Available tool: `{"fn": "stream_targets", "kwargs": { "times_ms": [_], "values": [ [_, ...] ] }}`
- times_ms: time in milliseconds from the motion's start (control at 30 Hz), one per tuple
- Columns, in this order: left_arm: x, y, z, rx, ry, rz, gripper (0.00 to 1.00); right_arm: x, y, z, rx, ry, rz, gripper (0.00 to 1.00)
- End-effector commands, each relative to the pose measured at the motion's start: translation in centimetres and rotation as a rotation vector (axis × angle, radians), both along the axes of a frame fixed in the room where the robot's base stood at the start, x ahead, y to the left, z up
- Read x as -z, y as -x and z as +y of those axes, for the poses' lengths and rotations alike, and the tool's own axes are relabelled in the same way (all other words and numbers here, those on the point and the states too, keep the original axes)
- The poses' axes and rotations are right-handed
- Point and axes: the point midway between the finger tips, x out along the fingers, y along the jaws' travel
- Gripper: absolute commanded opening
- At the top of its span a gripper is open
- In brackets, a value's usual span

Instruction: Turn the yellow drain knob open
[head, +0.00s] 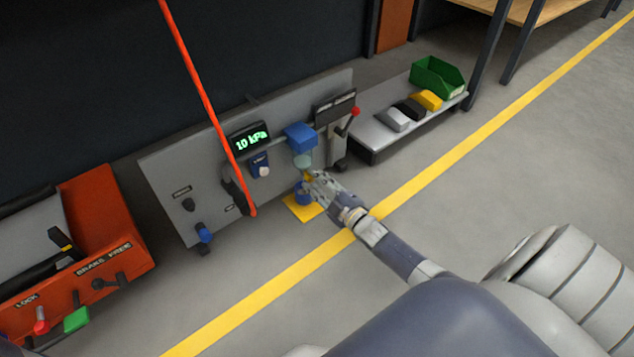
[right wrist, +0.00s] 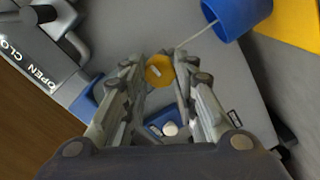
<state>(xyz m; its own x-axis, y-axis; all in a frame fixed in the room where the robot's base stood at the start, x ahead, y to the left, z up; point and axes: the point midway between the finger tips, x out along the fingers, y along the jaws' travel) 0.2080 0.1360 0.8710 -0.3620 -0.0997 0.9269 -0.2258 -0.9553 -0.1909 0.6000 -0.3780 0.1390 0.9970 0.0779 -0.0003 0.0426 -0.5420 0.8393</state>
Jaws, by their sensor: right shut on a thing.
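The yellow drain knob (right wrist: 159,72) is between the fingertips of my right gripper (right wrist: 160,62) in the right wrist view. The fingers are shut on it, one on each side, and a pale mark shows on its face. In the head view my right gripper (head: 318,180) reaches to the panel below the blue filter housing (head: 300,137) and its clear bowl (head: 303,160). There the fingers hide most of the knob. My left gripper is not in view.
A blue cup (head: 303,195) stands on a yellow mat (head: 296,210) just below my gripper. The grey panel (head: 165,165) carries a 10 kPa display (head: 251,141), a lever and knobs. A red hose hangs in front. A low shelf (head: 378,140) is at right.

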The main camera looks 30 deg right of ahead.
Motion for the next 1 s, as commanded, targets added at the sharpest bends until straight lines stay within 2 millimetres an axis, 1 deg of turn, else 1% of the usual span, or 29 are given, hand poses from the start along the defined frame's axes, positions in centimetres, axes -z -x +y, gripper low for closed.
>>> {"fn": "stream_targets", "kwargs": {
  "times_ms": [100, 133, 167, 200, 233, 533, 667, 767, 867, 1000],
  "values": [
    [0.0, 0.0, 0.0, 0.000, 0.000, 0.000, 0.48, 0.0, 0.0, 0.3, -0.004, 0.001, -0.001, 0.03],
    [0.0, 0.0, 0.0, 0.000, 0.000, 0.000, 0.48, 0.1, 0.0, 0.3, -0.004, 0.001, -0.001, 0.29],
    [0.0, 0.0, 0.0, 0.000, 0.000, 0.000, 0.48, 0.0, 0.0, 0.3, -0.004, 0.001, -0.001, 0.36],
    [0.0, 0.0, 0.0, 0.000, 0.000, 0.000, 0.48, 0.1, 0.0, 0.3, -0.004, 0.001, -0.001, 0.45],
    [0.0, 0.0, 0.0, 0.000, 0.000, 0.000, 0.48, 0.0, 0.0, 0.3, -0.004, 0.001, -0.001, 0.48],
    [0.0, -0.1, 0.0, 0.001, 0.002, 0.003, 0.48, 0.0, 0.0, 0.1, -0.001, 0.000, 0.000, 0.48],
    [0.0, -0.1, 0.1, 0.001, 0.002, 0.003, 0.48, 0.1, 0.6, 0.0, -0.001, -0.001, 0.002, 0.48],
    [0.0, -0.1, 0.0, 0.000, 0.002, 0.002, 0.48, 0.2, 1.7, -0.1, -0.001, -0.001, 0.003, 0.48],
    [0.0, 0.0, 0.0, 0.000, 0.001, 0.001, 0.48, 0.1, 3.3, -0.1, -0.002, 0.000, 0.003, 0.48],
    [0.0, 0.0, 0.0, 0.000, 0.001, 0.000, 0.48, 0.2, 6.1, -0.3, -0.002, -0.001, 0.003, 0.48]
  ]
}}
